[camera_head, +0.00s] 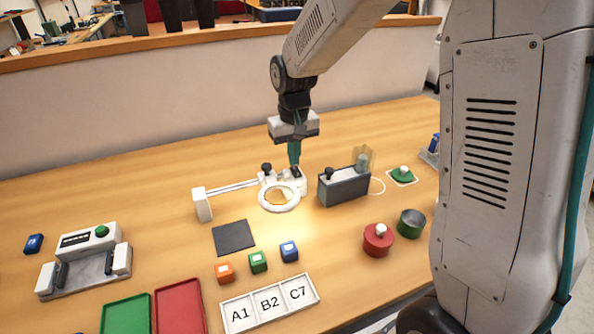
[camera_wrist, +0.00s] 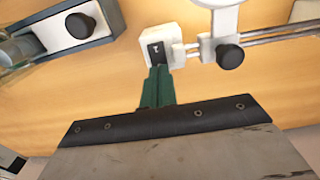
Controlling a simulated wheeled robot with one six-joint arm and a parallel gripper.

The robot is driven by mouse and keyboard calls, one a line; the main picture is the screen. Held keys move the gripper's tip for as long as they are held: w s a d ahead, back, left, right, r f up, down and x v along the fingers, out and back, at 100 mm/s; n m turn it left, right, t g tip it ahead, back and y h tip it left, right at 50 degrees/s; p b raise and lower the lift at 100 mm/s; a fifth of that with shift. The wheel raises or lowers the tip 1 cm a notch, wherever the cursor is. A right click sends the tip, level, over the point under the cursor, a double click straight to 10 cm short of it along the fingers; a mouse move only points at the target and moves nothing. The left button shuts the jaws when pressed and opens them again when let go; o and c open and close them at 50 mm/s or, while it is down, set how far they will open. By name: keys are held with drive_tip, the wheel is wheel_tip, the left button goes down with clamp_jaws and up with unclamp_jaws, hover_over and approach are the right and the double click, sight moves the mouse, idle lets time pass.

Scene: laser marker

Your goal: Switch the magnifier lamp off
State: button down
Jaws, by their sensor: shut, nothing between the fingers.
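The magnifier lamp has a white ring head (camera_head: 278,196), a thin double arm and a white post (camera_head: 202,205) at its left end. The ring looks bright, and the table around it is lit. A white switch box (camera_wrist: 171,35) with a dark rocker switch (camera_wrist: 156,53) shows in the wrist view, beside a black knob (camera_wrist: 230,56). My gripper (camera_wrist: 157,70) has its teal fingers shut and empty. In the wrist view the tips are at the near edge of the rocker; I cannot tell if they touch it. In the head view my gripper (camera_head: 295,167) points down over the box.
A dark grey device (camera_head: 343,188) with a black knob stands close to the right of the lamp. A black mat (camera_head: 233,237) and several coloured cubes lie in front. A red pot (camera_head: 377,240) and a green cup (camera_head: 411,222) stand at the right. The table's back left is clear.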

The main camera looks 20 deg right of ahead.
sight(294, 168)
drive_tip(key=shift+f, duration=0.7)
drive_tip(key=shift+r, duration=3.55)
drive_tip(key=s+d+r, duration=0.1)
drive_tip(key=s+r, duration=0.2)
drive_tip(key=s, duration=1.2)
drive_tip(key=s+d+r+t, duration=0.1)
drive_tip(key=s+d+r, duration=0.1)
drive_tip(key=s, duration=1.3)
drive_tip(key=shift+d+r, duration=0.15)
drive_tip(key=shift+r, duration=0.75)
